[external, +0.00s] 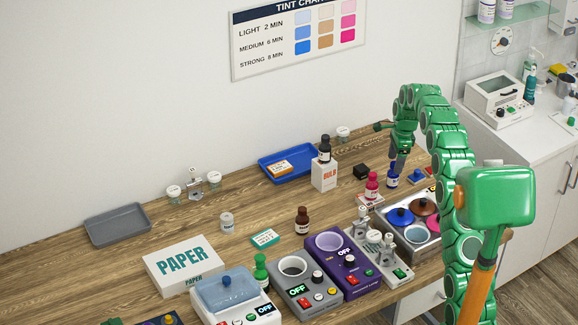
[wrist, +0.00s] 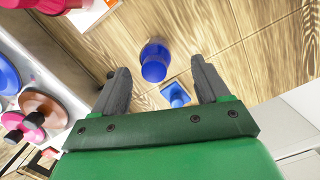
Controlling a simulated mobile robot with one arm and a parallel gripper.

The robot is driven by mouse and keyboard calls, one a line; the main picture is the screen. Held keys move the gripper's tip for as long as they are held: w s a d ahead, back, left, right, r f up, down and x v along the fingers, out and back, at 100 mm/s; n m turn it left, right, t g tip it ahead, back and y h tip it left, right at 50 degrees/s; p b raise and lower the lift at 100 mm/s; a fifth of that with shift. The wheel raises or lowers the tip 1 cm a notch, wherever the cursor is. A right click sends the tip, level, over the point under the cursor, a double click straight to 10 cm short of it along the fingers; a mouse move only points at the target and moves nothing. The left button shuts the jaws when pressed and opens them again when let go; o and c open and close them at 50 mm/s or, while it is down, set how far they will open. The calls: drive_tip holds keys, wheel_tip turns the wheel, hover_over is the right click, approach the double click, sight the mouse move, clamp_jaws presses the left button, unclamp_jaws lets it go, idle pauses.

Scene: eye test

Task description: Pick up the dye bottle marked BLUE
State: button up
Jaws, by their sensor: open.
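A small blue bottle (external: 392,178) with a white label stands upright on the wooden table, at the right of the external view. Its label is too small to read. It shows from above in the wrist view (wrist: 153,66). My gripper (external: 398,160) is right by the bottle's top in the external view, pointing down. In the wrist view my gripper (wrist: 160,65) is open, with the bottle showing in the gap between the two dark fingertips. The fingers do not appear to touch it.
A pink-red bottle (external: 372,186) stands just left of the blue one. A blue square item (external: 418,175) lies to its right and shows in the wrist view (wrist: 175,94). A metal tray with colored lids (external: 436,240) is in front.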

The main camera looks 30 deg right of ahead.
sight(393, 175)
drive_tip(key=shift+s+a+f, duration=0.1)
drive_tip(key=shift+a+f, duration=0.15)
drive_tip(key=shift+f, duration=0.9)
drive_tip(key=shift+a+f, duration=0.25)
drive_tip(key=shift+f, duration=0.85)
drive_tip(key=c, duration=1.2)
drive_tip(key=shift+r, duration=0.15)
